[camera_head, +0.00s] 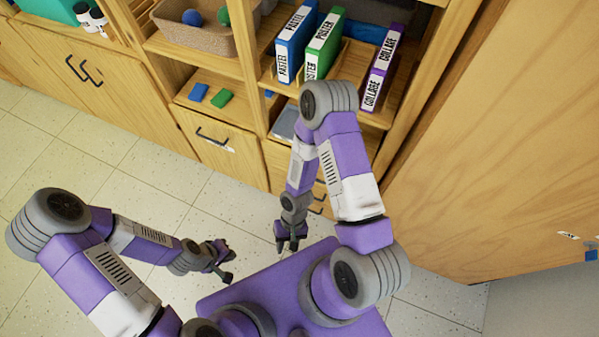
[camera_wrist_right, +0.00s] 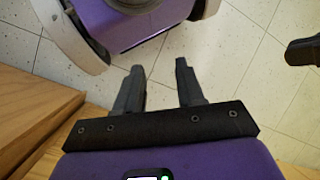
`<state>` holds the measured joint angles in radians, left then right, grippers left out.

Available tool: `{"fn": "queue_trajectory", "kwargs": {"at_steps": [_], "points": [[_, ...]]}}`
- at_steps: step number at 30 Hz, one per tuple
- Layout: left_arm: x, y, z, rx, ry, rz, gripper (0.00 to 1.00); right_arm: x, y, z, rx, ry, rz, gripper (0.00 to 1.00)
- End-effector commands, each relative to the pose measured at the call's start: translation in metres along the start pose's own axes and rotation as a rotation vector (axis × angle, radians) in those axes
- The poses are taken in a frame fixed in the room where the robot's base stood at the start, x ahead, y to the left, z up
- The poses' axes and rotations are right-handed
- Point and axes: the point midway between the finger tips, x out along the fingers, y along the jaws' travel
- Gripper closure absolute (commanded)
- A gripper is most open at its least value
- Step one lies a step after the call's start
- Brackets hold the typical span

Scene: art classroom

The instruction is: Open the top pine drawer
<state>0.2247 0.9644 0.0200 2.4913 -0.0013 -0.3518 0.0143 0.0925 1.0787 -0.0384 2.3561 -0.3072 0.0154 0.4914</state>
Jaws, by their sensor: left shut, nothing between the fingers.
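A stack of pine drawers (camera_head: 277,160) with dark bar handles stands low in the wooden unit, in the head view. My right arm hides much of it, and I cannot tell clearly which front is the top one; the fronts I see look closed. My right gripper (camera_head: 290,245) hangs in front of the stack, over the floor, touching nothing. In the right wrist view its two fingers (camera_wrist_right: 158,85) are apart with nothing between them. My left gripper (camera_head: 224,268) is shut and empty, over the floor to the left of my purple base.
Binders (camera_head: 382,68) and a basket (camera_head: 205,35) sit on the shelves. A large wooden panel (camera_head: 500,140) bounds the right. Tiled floor (camera_head: 140,190) is clear at left.

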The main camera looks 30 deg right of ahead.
Motion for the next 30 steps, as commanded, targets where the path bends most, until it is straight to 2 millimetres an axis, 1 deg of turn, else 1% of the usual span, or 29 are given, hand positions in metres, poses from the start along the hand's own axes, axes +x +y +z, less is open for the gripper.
{"fn": "queue_trajectory", "kwargs": {"at_steps": [1,2,3,5,6,7,8,9,11,12,14,15,17,18,19,21,24,27,30], "points": [[0.007,-0.003,0.0,-0.001,-0.001,0.0,1.0,0.015,0.011,0.004,0.011,-0.073,0.088,0.62],[0.009,-0.004,0.0,-0.001,-0.001,0.0,1.0,0.02,0.02,0.008,0.022,-0.111,0.152,0.62],[0.012,-0.005,0.0,-0.001,0.0,0.0,1.0,0.026,0.035,0.01,0.033,-0.153,0.252,0.62],[0.016,-0.006,-0.001,-0.001,0.0,-0.001,1.0,0.03,0.062,0.01,0.027,-0.192,0.438,0.62],[0.018,-0.007,-0.001,-0.001,0.0,-0.001,1.0,0.03,0.081,0.007,0.008,-0.197,0.575,0.62],[0.02,-0.008,-0.001,-0.001,0.0,0.0,1.0,0.028,0.095,0.001,-0.016,-0.19,0.682,0.62],[0.021,-0.008,-0.001,-0.001,0.0,0.0,1.0,0.025,0.108,-0.005,-0.046,-0.173,0.786,0.62],[0.023,-0.009,-0.001,0.0,0.0,0.0,1.0,0.019,0.123,-0.018,-0.093,-0.136,0.925,0.62],[0.025,-0.009,-0.001,0.0,0.001,0.0,1.0,0.008,0.138,-0.044,-0.174,-0.043,1.121,0.62],[0.027,-0.01,-0.002,0.0,0.001,0.0,1.0,-0.001,0.142,-0.064,-0.23,0.039,1.24,0.62],[0.029,-0.011,-0.002,0.0,0.001,0.0,1.0,-0.013,0.14,-0.094,-0.315,0.181,1.388,0.62],[0.03,-0.011,-0.002,0.0,0.001,0.0,1.0,-0.02,0.133,-0.113,-0.372,0.285,1.467,0.62],[0.032,-0.012,-0.002,0.0,0.001,0.0,1.0,-0.028,0.119,-0.137,-0.449,0.438,1.555,0.62],[0.033,-0.012,-0.002,0.0,0.001,0.0,1.0,-0.032,0.108,-0.149,-0.496,0.533,1.594,0.62],[0.033,-0.013,-0.002,0.0,0.001,0.0,1.0,-0.035,0.099,-0.158,-0.527,0.6,1.615,0.62],[0.034,-0.013,-0.002,0.0,0.001,0.0,1.0,-0.038,0.083,-0.171,-0.586,0.726,1.644,0.62],[0.035,-0.013,-0.002,0.0,0.001,0.0,1.0,-0.041,0.067,-0.181,-0.634,0.839,1.657,0.62],[0.037,-0.014,-0.002,0.0,0.001,0.0,1.0,-0.043,0.065,-0.189,-0.651,0.879,1.659,0.62],[0.04,-0.015,-0.002,0.0,0.001,0.0,1.0,-0.047,0.072,-0.2,-0.648,0.881,1.66,0.62]]}}
